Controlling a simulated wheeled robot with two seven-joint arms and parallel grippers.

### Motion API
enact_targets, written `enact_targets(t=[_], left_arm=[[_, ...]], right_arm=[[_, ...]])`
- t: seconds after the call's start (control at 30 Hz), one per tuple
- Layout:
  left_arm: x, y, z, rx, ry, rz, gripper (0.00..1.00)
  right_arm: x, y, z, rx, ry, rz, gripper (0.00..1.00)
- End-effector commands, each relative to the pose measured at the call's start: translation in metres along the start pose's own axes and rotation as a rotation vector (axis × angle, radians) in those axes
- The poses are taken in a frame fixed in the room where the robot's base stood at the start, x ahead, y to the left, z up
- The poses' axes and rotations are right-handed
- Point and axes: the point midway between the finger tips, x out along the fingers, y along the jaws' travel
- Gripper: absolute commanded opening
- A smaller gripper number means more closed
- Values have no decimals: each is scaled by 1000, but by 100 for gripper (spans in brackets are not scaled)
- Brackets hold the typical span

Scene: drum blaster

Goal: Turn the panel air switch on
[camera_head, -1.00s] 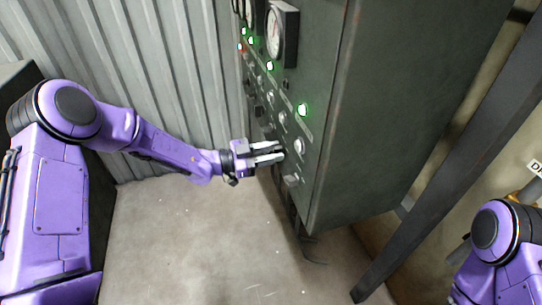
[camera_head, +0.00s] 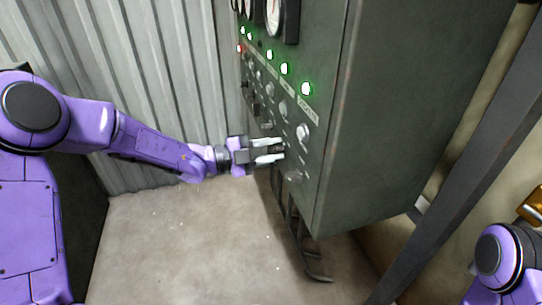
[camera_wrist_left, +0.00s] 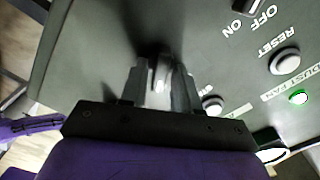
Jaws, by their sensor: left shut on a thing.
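The dark green control panel (camera_head: 290,105) carries rows of knobs, buttons and lights. My left gripper (camera_head: 283,149) is at the lower part of the panel face. In the left wrist view its fingers (camera_wrist_left: 160,88) are shut on a small panel switch (camera_wrist_left: 160,75), which is mostly hidden between them. Its label is not readable, so I cannot tell whether it is the air switch. Another switch (camera_wrist_left: 256,5), marked OFF and ON, is at the top of the wrist view. My right gripper is not in view.
A white RESET button (camera_wrist_left: 284,61) and a lit green DUST FAN light (camera_wrist_left: 298,97) are right of the fingers. Gauges (camera_head: 279,18) sit higher on the cabinet. A corrugated wall (camera_head: 150,80) stands behind my left arm. The floor (camera_head: 190,240) below is clear.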

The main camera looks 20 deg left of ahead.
Motion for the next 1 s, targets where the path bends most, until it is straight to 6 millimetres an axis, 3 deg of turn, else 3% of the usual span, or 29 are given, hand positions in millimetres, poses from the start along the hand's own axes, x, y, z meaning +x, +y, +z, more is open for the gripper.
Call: enact_targets(t=[0.67, 0.7, 1.0], left_arm=[[0, 1, 0, 57, 0, 2, 1], [0, 1, 0, 56, 0, 2, 40], [-2, 0, 0, 56, 0, 1, 40]], right_arm=[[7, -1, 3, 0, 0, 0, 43], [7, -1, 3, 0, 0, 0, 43], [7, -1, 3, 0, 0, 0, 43]])
